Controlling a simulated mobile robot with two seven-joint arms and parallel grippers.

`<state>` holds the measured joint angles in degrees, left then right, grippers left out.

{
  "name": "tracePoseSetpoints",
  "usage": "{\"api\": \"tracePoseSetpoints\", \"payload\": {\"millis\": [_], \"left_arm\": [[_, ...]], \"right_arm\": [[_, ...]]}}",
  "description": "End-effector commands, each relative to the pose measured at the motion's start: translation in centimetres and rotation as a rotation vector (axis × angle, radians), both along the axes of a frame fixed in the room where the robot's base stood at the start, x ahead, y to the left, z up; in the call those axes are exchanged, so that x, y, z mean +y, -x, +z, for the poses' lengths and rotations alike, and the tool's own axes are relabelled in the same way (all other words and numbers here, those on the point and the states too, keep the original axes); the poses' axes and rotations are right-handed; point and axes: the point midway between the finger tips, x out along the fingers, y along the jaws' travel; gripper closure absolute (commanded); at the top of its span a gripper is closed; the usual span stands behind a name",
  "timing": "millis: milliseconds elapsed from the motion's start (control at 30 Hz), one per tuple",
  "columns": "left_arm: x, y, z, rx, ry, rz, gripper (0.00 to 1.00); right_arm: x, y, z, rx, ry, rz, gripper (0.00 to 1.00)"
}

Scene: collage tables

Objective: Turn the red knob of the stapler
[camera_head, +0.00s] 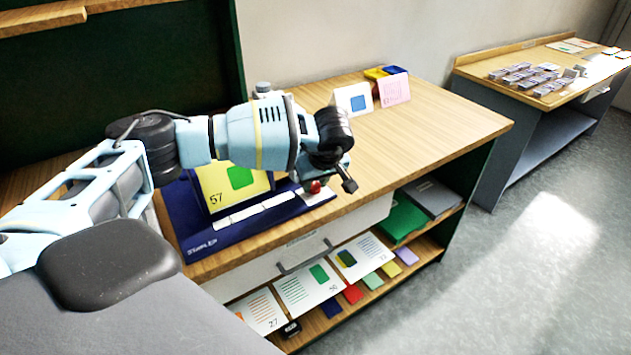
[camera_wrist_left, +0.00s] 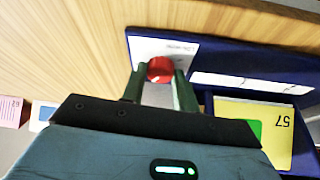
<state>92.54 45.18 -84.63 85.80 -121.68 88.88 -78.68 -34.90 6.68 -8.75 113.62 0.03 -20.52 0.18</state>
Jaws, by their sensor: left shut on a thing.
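The dark blue stapler base (camera_head: 215,236) sits on the near wooden tabletop, with a yellow card marked 57 (camera_head: 232,182) standing on it. The stapler's red knob (camera_head: 314,187) is at its right end, beside a white label. My left gripper (camera_head: 330,183) reaches over the stapler from the left, with its fingers down at the knob. In the left wrist view the red knob (camera_wrist_left: 160,69) sits between the two dark green fingers, and the gripper is shut on it. The stapler base (camera_wrist_left: 215,59) also shows there. My right gripper is not in view.
Two small cards, one with a blue square (camera_head: 354,101) and one pink (camera_head: 394,90), stand at the table's back. The tabletop right of the stapler is clear. Shelves below hold cards and coloured pieces (camera_head: 309,290). Another table (camera_head: 500,68) stands at the far right.

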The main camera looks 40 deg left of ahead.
Motion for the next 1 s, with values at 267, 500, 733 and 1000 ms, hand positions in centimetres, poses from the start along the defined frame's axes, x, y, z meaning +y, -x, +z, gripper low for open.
{"api": "tracePoseSetpoints", "payload": {"millis": [267, 500, 733, 1000], "left_arm": [[-0.1, 0.0, -0.1, 0.001, 0.000, 0.000, 0.48], [0.0, 0.0, 0.0, 0.001, 0.000, 0.000, 0.48], [-0.6, 0.3, 1.7, -0.002, 0.001, -0.001, 0.48], [-2.0, 1.1, 5.6, -0.003, 0.001, 0.000, 0.48]], "right_arm": [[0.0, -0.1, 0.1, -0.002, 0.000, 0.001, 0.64], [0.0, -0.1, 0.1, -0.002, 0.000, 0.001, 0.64], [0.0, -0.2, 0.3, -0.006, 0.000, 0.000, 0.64], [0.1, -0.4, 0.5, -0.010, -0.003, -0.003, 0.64]]}}
